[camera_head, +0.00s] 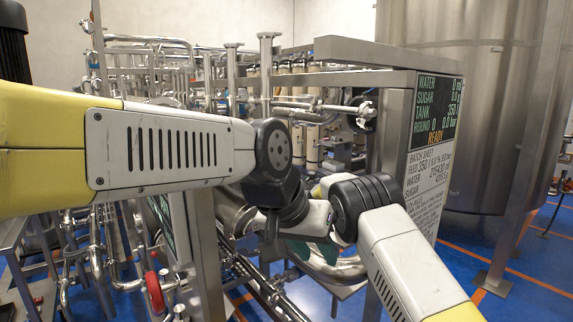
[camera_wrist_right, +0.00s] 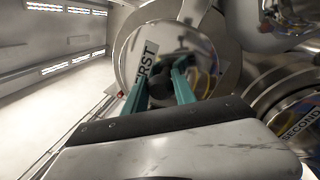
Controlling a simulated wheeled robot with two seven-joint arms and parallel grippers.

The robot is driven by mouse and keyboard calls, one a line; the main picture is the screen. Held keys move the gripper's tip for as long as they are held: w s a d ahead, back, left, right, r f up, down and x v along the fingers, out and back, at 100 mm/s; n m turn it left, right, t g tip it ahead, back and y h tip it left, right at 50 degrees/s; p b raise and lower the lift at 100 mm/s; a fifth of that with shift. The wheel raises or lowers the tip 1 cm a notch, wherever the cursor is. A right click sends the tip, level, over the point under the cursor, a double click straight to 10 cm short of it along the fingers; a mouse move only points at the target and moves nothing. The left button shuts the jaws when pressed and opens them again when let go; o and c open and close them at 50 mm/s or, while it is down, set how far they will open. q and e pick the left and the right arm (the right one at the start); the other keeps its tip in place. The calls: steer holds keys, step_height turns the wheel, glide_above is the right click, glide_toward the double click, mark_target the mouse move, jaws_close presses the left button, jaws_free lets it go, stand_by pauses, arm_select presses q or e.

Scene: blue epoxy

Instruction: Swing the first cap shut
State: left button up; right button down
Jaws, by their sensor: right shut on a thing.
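The first cap (camera_wrist_right: 192,40) is a round, mirror-bright metal disc with a label reading FIRST in the right wrist view. The teal fingers of my right gripper (camera_wrist_right: 172,84) are closed around a dark knob at the cap's centre. A curved metal rim shows behind the cap's right side; I cannot tell how far the cap stands from it.
A second round metal lid labelled SECOND (camera_wrist_right: 302,126) is at the right in the wrist view. Steel pipework (camera_head: 150,60) fills the back left. A sign panel (camera_head: 434,150) and a large steel tank (camera_head: 480,120) stand at the right. Blue floor (camera_head: 545,260) is open there.

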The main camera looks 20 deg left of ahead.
steer(key=shift+f+n, duration=0.45)
steer(key=shift+n, duration=0.05)
steer(key=shift+f, duration=0.2)
steer(key=c, duration=1)
jaws_free()
steer(key=shift+c, duration=0.2)
steer(key=shift+r, duration=0.1)
steer(key=shift+d, duration=0.15)
steer(key=v, duration=0.7)
steer(key=shift+d, duration=0.25)
steer(key=shift+s, duration=0.1)
